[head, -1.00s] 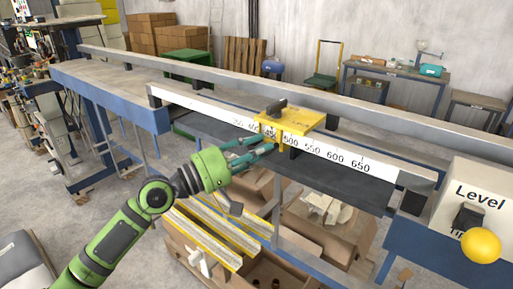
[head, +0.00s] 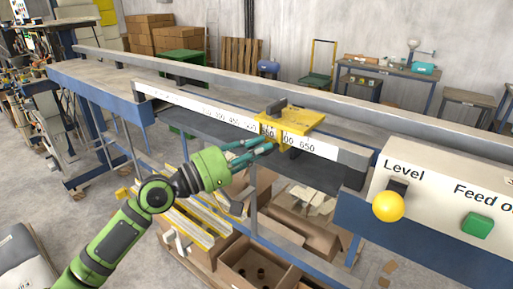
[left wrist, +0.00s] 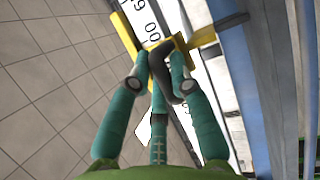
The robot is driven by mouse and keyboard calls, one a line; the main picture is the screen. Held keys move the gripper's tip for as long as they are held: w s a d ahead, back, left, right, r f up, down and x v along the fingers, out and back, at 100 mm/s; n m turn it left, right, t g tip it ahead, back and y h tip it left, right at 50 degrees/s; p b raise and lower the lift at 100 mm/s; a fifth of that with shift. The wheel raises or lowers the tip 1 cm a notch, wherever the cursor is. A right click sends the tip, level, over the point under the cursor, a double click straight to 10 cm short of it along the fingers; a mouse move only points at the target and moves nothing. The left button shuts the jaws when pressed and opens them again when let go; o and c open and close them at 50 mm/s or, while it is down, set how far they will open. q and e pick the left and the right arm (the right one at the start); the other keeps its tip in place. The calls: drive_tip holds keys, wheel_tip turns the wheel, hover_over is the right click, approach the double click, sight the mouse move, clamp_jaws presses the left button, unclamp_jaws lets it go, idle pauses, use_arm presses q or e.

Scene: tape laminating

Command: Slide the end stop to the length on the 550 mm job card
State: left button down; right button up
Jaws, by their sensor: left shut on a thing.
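The yellow end stop (head: 298,122), with a dark knob on top, sits on the rail over the white length scale (head: 205,107). The exact reading is partly hidden by the stop and fingers. In the left wrist view, the teal fingers (left wrist: 160,70) close around a yellow and dark piece (left wrist: 163,48) beside the scale digits. No job card is readable. My right gripper is not in view.
A control box (head: 440,195) with a yellow knob (head: 388,206) and green button (head: 477,225) stands at the right end of the bench. A long grey rail (head: 200,75) runs behind the scale. Cardboard boxes (head: 250,265) sit below. The scale right of the stop is clear.

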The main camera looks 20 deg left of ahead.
use_arm(q)
drive_tip(key=shift+a, duration=0.1)
drive_tip(key=c, duration=1.1)
unclamp_jaws()
drive_tip(key=shift+w+a, duration=0.3)
drive_tip(key=shift+a, duration=0.4)
drive_tip(key=shift+d, duration=0.1)
drive_tip(key=shift+s+d, duration=0.1)
drive_tip(key=shift+d, duration=0.05)
drive_tip(key=v, duration=1.2)
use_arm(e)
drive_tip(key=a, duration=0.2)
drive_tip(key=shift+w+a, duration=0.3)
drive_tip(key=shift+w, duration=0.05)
use_arm(q)
drive_tip(key=shift+f, duration=0.1)
